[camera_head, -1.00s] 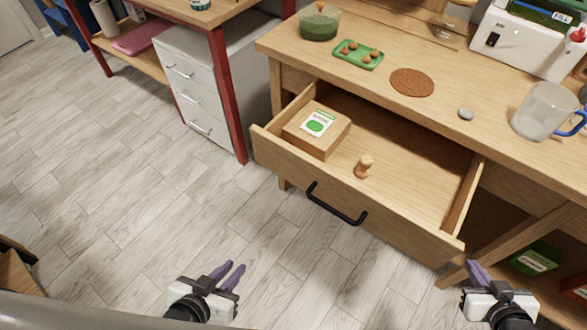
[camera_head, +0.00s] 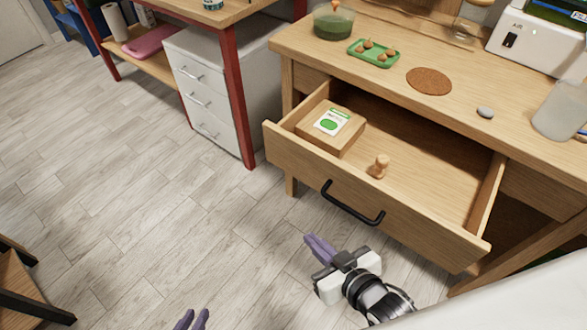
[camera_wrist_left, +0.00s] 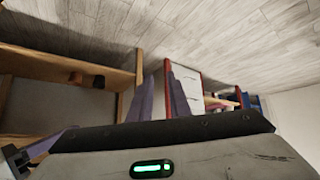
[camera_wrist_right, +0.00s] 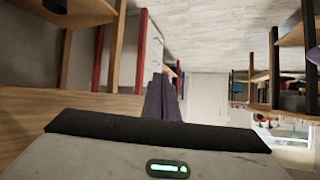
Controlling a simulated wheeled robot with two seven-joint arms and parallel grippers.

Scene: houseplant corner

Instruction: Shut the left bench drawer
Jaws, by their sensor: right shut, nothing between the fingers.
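The left bench drawer (camera_head: 375,195) is pulled well out of the wooden bench in the head view. Its front carries a black bar handle (camera_head: 352,207). A wooden box with a green-and-white label (camera_head: 345,137) and a small wooden peg-like piece (camera_head: 379,167) are inside. My right gripper (camera_head: 318,248) is shut and empty, in front of the drawer, below and left of the handle and apart from it. My left gripper (camera_head: 192,320) is at the bottom edge of the head view, mostly cut off. Its two purple fingers (camera_wrist_left: 167,93) stand apart, with nothing seen between them, in the left wrist view.
The bench top (camera_head: 462,105) holds a green tray (camera_head: 373,53), a cork mat (camera_head: 429,81), a grey stone (camera_head: 485,112) and a clear jug (camera_head: 560,110). A white drawer cabinet (camera_head: 205,100) stands left. The floor (camera_head: 150,210) in front is clear.

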